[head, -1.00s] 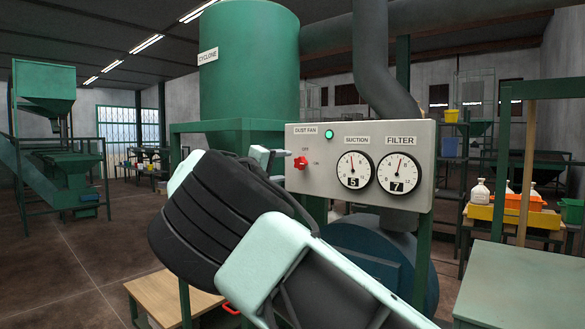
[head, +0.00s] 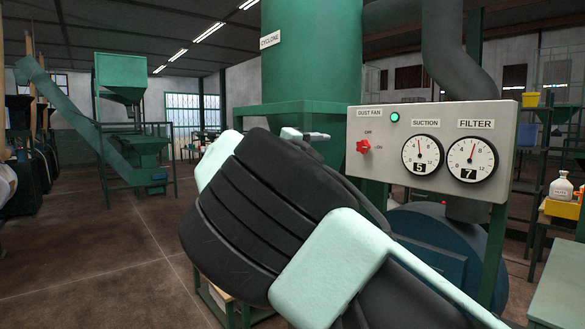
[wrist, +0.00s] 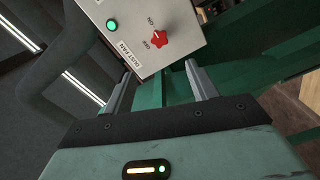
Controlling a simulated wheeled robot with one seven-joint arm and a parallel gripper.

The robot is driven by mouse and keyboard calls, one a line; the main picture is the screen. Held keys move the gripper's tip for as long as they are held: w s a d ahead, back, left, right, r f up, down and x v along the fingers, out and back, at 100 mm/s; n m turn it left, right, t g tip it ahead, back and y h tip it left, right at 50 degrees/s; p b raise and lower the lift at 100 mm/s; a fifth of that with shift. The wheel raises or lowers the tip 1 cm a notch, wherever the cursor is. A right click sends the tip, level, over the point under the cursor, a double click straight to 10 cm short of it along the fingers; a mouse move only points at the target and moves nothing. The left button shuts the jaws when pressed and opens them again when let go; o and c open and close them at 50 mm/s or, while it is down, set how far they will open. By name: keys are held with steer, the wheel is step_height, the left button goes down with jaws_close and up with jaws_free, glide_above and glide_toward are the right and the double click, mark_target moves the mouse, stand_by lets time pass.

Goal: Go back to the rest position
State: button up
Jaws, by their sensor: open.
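My gripper (head: 306,135) shows small behind my dark arm in the head view, left of the dust fan panel (head: 437,115). In the wrist view my gripper (wrist: 159,67) has its two grey fingers apart with nothing between them. The panel's lower edge lies beyond the fingertips there. The red switch knob (head: 363,147) sits between the OFF and ON labels and also shows in the wrist view (wrist: 161,38). The gripper is apart from the knob. The green lamp (head: 395,117) is lit. The suction gauge (head: 422,154) reads 5 and the filter gauge (head: 471,160) reads 7.
A green cyclone (head: 312,60) stands behind the panel on a green frame, with a blue fan housing (head: 455,245) below. A green conveyor machine (head: 135,150) stands at the left. A pale bench (head: 560,285) is at the lower right. Open floor (head: 95,245) lies at the left.

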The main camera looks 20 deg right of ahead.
steer(key=s+d+f+n+g+y, duration=0.1)
steer(key=s+d+f+g+y, duration=0.2)
steer(key=f, duration=0.6)
steer(key=s+d+f+y, duration=0.1)
steer(key=s+f+y, duration=0.25)
steer(key=f, duration=0.55)
steer(key=s+a+f+n+g+y, duration=0.1)
steer(key=s+a+f+g+y, duration=0.1)
steer(key=s+a+f+y, duration=0.4)
steer(key=s+a+f+n+y, duration=0.15)
steer(key=s+a, duration=0.25)
steer(key=s, duration=0.6)
steer(key=s+a+f+n+g+y, duration=0.15)
steer(key=s+a, duration=0.35)
steer(key=s, duration=0.5)
steer(key=s+a+n+y, duration=0.2)
steer(key=s+a, duration=0.2)
steer(key=s, duration=0.6)
step_height(320, 180, up, 13)
steer(key=s+p, duration=0.1)
steer(key=p, duration=1.2)
steer(key=shift+s+a+r+p, duration=0.15)
steer(key=shift+s+r+p, duration=0.05)
steer(key=shift+p, duration=0.1)
